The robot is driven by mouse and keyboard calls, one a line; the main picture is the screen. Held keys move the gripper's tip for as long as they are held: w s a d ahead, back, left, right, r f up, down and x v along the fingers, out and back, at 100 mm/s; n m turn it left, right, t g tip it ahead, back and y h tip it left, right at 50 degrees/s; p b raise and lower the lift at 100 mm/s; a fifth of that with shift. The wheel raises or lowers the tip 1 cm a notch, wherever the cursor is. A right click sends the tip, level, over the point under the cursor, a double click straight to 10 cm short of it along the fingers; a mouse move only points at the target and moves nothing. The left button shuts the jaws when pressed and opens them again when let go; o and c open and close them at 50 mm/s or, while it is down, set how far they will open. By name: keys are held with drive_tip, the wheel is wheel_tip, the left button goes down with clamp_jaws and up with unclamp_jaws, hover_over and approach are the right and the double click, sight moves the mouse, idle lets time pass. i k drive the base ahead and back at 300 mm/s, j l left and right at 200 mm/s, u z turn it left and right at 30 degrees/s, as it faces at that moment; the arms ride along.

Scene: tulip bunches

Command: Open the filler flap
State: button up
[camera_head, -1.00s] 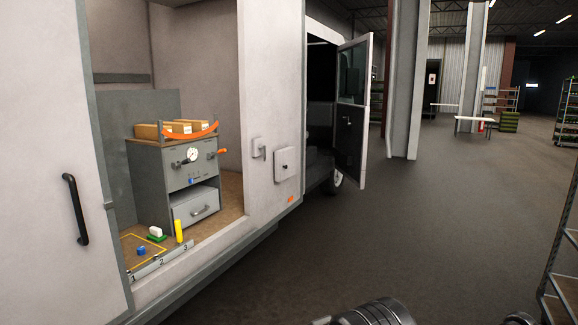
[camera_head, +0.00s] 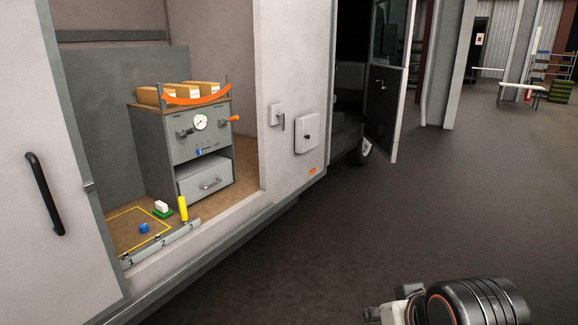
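The filler flap (camera_head: 307,132) appears to be the small pale square panel with rounded corners on the van's outer side wall, between the side opening and the front door. It has a dark round knob or lock near its middle and looks shut, lying flat against the wall. Part of my arm (camera_head: 475,303), a black banded joint with a pale piece at its left, shows at the bottom right, well apart from the flap. My gripper's fingertips are not in view.
A small box with a handle (camera_head: 277,115) sits left of the flap. The van's front door (camera_head: 387,90) stands open to its right. The open side bay holds a grey cabinet (camera_head: 150,150). The floor (camera_head: 350,220) before the flap is clear.

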sight(307, 126)
drive_tip(key=i+l+z, duration=0.45)
drive_tip(key=i, duration=0.35)
drive_tip(key=i+z, duration=0.4)
drive_tip(key=i, duration=0.45)
drive_tip(key=i+l+u, duration=0.2)
drive_tip(key=i+u, duration=0.25)
drive_tip(key=i, duration=0.35)
drive_tip(key=i+l+u, duration=0.5)
drive_tip(key=i, duration=0.25)
drive_tip(key=i+l+u, duration=0.45)
drive_tip(key=i+l, duration=0.2)
drive_tip(key=l, duration=0.1)
